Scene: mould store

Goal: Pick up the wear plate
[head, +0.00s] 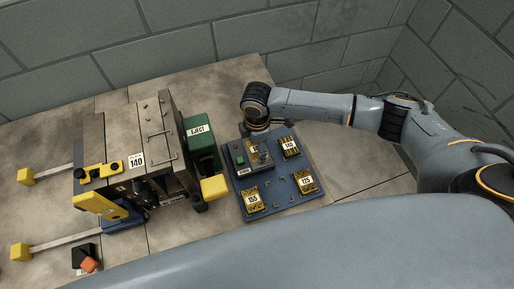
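A blue tray (275,207) holds several dark plates with yellow markings and number labels. One reads 140 (289,147), one seems to read 125 (306,182) and one 155 (252,200). Another yellow-marked piece (253,146) shows partly at the tray's back left, by a grey block. Which of these is the wear plate, I cannot tell. My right gripper (263,157) points down over the grey block at the tray's back left, close to that piece. Its fingers are small and partly hidden, so its opening and any contact are unclear. My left gripper is not in view.
A large steel mould (155,135) labelled 140 stands left of the tray, with yellow-tipped bars reaching left. A small black and orange item (86,260) lies front left. Bare tabletop (225,85) shows behind.

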